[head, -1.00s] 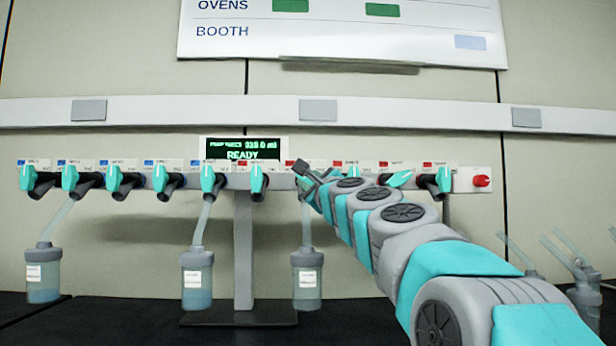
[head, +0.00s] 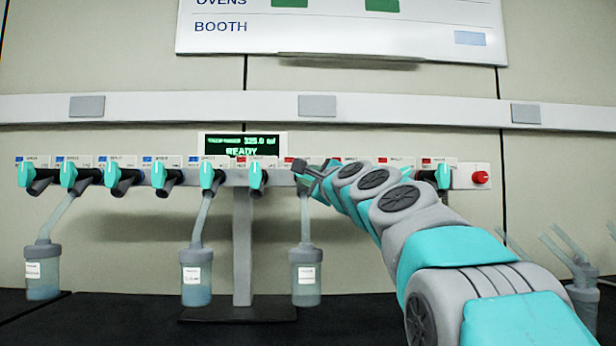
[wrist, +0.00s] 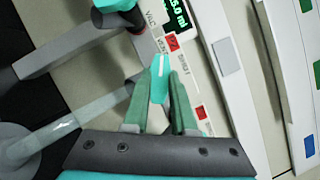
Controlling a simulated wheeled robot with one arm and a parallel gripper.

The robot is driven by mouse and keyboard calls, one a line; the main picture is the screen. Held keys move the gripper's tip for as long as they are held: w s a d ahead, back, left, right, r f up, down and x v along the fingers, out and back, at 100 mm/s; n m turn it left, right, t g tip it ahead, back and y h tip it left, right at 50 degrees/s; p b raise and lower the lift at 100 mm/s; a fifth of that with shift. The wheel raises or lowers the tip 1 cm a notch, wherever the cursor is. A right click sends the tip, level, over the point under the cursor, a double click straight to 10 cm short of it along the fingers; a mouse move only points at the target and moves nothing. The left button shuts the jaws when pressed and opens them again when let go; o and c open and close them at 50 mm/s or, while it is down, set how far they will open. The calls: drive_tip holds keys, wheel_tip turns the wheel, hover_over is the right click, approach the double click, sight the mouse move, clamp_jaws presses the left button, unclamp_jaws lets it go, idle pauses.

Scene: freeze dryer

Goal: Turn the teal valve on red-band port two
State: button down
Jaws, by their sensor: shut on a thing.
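The teal valve (wrist: 159,82) with a white line along it sits between my fingers in the wrist view. A red label (wrist: 173,42) is just beyond it. My gripper (wrist: 160,76) is shut on this valve, a finger on each side. In the head view my gripper (head: 306,172) is at the second red-labelled port from the left, just right of the first red-band valve (head: 256,176). My gripper hides the held valve there. A flask (head: 306,275) hangs under this port.
Blue-label valves line the manifold to the left, with flasks (head: 196,278) and (head: 43,272) hanging below. A display (head: 241,144) reads READY. A red knob (head: 480,177) is at the right end. More flasks (head: 583,295) stand at the right.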

drive_tip(key=shift+a, duration=0.1)
drive_tip(key=c, duration=0.7)
unclamp_jaws()
drive_tip(key=shift+s, duration=0.1)
drive_tip(key=b+v, duration=0.2)
drive_tip(key=v, duration=0.5)
drive_tip(key=shift+s, duration=0.3)
drive_tip(key=shift+s+f, duration=0.1)
